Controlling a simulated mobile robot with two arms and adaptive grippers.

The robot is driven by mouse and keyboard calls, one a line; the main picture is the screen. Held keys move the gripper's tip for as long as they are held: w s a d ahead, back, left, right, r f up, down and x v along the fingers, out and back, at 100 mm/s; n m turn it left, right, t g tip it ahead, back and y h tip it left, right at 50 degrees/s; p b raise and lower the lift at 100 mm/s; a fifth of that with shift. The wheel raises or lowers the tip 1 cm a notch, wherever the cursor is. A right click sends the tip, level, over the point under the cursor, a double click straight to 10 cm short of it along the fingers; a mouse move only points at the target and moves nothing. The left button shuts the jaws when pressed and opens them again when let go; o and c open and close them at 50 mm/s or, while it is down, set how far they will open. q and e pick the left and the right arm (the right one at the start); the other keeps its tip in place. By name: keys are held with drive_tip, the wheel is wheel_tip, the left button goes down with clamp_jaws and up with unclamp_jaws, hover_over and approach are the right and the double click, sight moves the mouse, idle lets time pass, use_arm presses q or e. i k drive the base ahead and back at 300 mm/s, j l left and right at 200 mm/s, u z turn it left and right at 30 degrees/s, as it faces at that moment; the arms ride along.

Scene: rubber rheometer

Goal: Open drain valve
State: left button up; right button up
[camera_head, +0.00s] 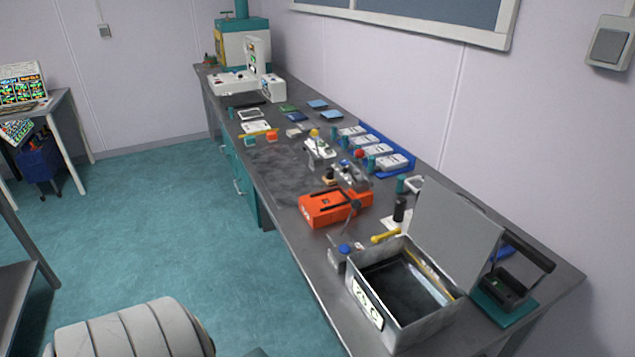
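I cannot make out for certain which thing is the drain valve. A teal and cream machine (242,42) stands at the far end of the long grey bench, with small red and green parts (209,60) at its left side, too small to read. A yellow-handled piece (385,237) and a small fitting with a blue cap (343,250) lie behind and beside the open metal box on the near bench.
The open grey metal box (408,333) with its lid raised fills the near bench end. An orange case (335,207), a blue tray (398,171) and a black device on a teal base (506,290) also stand there. Open teal floor (160,220) lies left of the bench.

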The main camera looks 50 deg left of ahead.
sight(385, 236)
drive_tip(key=j+u, duration=0.1)
drive_tip(key=u, duration=0.4)
drive_tip(key=j+u, duration=0.15)
drive_tip(key=u, duration=0.3)
